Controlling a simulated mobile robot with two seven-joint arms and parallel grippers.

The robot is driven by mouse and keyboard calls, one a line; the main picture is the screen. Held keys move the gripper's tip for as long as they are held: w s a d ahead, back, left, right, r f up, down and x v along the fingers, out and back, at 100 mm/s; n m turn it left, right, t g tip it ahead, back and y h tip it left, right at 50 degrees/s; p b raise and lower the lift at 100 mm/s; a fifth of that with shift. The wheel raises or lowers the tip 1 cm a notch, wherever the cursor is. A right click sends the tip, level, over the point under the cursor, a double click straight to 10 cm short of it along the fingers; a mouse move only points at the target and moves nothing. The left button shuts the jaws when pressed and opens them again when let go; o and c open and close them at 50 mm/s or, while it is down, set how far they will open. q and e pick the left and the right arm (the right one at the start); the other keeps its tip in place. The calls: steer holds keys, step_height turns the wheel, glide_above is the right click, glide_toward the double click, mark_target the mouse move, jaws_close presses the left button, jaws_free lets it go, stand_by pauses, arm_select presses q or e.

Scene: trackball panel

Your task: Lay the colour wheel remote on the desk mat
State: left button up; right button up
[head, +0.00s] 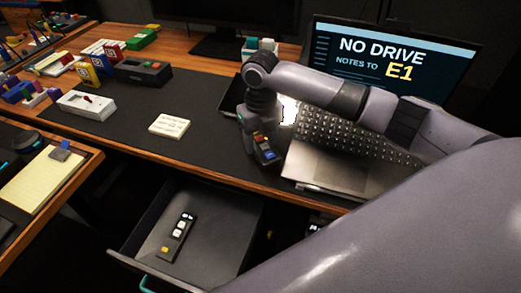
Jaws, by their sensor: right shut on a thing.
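The dark desk mat (120,128) covers the middle of the wooden desk. My right gripper (262,148) points down over the mat's right part, beside the laptop. It is shut on a small dark thing with red, yellow and blue patches (265,153), which looks like the colour wheel remote; no wheel can be made out. The gripper hides part of it, and I cannot tell whether it touches the mat. Another slim dark remote (178,238) with pale and yellow buttons lies in the open drawer. My left gripper is not in view.
The laptop (330,168) stands right of the gripper. The mat is bare around the note pad. The drawer (228,215) is open below.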

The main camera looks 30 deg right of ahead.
mark_target(261, 142)
step_height(261, 142, down, 4)
steer(key=shift+r, duration=0.15)
steer(key=shift+f, duration=0.2)
steer(key=shift+f, duration=0.15)
steer(key=o, duration=1.1)
step_height(261, 142, up, 12)
steer(key=shift+r+p, duration=0.2)
steer(key=shift+p, duration=0.1)
